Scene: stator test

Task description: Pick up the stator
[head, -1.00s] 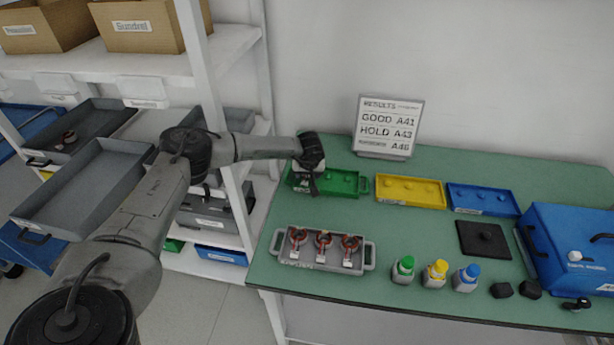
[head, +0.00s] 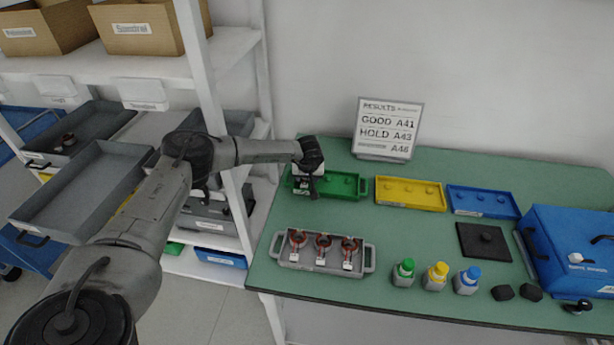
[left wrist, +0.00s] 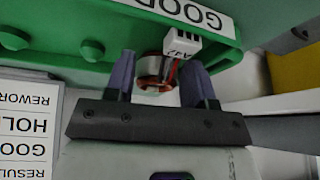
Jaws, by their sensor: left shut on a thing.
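My left gripper (head: 303,191) is low over the left end of the green tray (head: 345,186) in the head view. In the left wrist view its two fingers (left wrist: 160,80) are shut on a stator (left wrist: 152,72), a small ring with copper-coloured windings, red wires and a white tag. The green tray (left wrist: 62,38) lies right behind it there. I cannot tell whether the stator touches the tray. Several more stators (head: 322,242) with white tags stand in the grey tray (head: 366,258) at the table's front left. My right gripper is out of view.
A yellow tray (head: 410,192) and a blue tray (head: 482,200) lie right of the green one. A results sign (head: 388,128) stands behind. Bottles with coloured caps (head: 436,275), a black plate (head: 484,241) and a blue case (head: 570,245) are further right. A shelf post (head: 235,190) is left.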

